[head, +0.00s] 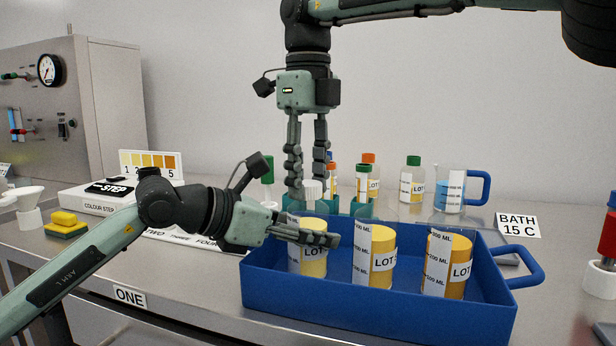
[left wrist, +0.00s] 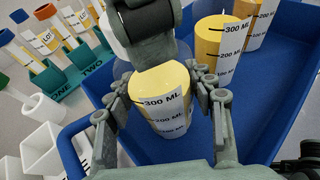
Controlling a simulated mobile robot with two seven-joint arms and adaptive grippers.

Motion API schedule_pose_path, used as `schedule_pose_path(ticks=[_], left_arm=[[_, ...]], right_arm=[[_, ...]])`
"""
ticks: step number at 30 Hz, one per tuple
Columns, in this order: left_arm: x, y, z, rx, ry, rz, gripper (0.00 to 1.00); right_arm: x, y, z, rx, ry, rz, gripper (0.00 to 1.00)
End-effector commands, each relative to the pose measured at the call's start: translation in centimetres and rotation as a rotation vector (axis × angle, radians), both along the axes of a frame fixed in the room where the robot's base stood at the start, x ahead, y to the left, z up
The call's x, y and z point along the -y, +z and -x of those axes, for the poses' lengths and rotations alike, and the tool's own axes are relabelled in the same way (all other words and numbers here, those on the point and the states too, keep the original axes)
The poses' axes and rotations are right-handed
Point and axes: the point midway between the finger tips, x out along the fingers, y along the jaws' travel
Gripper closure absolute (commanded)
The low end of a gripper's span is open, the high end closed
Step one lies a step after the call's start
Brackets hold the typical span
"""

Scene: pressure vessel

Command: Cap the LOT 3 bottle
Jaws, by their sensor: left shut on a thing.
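Three clear bottles with yellow liquid and LOT labels stand in a blue tray: a left one (head: 313,262), a middle one (head: 382,240) and a right one (head: 447,265). The lot numbers are not legible. My left gripper (head: 318,238) is shut on the left bottle; its fingers hold both sides of that bottle in the left wrist view (left wrist: 165,100). My right gripper (head: 308,185) points down over the left bottle, fingers apart. A white cap-like piece (head: 312,190) shows between its fingertips. I cannot tell whether they grip it or whether it touches the bottle.
The blue tray (head: 380,302) has a handle at its right. Behind it stand a teal rack (head: 340,207) with small vials, a green-capped bottle (head: 412,178) and a blue-handled jug (head: 449,190). A BATH 15 C card (head: 519,225) lies at right. A gauge panel (head: 70,100) stands at left.

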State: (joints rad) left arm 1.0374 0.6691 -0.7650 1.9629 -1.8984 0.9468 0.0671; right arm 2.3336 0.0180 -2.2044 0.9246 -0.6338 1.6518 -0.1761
Motion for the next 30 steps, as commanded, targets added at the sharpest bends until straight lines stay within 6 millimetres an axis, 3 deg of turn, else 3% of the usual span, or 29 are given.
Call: schedule_pose_path(ticks=[1,7,13,14,19,30], left_arm=[[-0.01,-0.05,0.00,-0.001,0.000,-0.001,1.00],[-0.01,-0.04,-0.01,-0.001,0.000,-0.001,1.00],[-0.01,-0.04,-0.01,-0.001,0.000,-0.001,1.00],[-0.01,-0.05,0.00,-0.001,0.000,-0.001,1.00],[-0.01,-0.04,-0.01,-0.001,0.000,-0.001,1.00],[-0.01,-0.04,-0.01,-0.001,0.000,-0.001,1.00]], right_arm=[[0.00,0.00,0.00,0.000,0.000,0.000,0.74],[-0.01,0.00,0.00,0.000,0.000,0.000,0.99],[-0.02,0.00,0.01,0.000,-0.004,0.000,1.00],[-0.02,0.00,0.01,0.000,-0.004,0.000,0.65],[-0.02,0.00,0.01,0.000,-0.004,0.000,0.44],[-0.05,0.44,-0.04,0.001,-0.005,-0.002,0.42]])
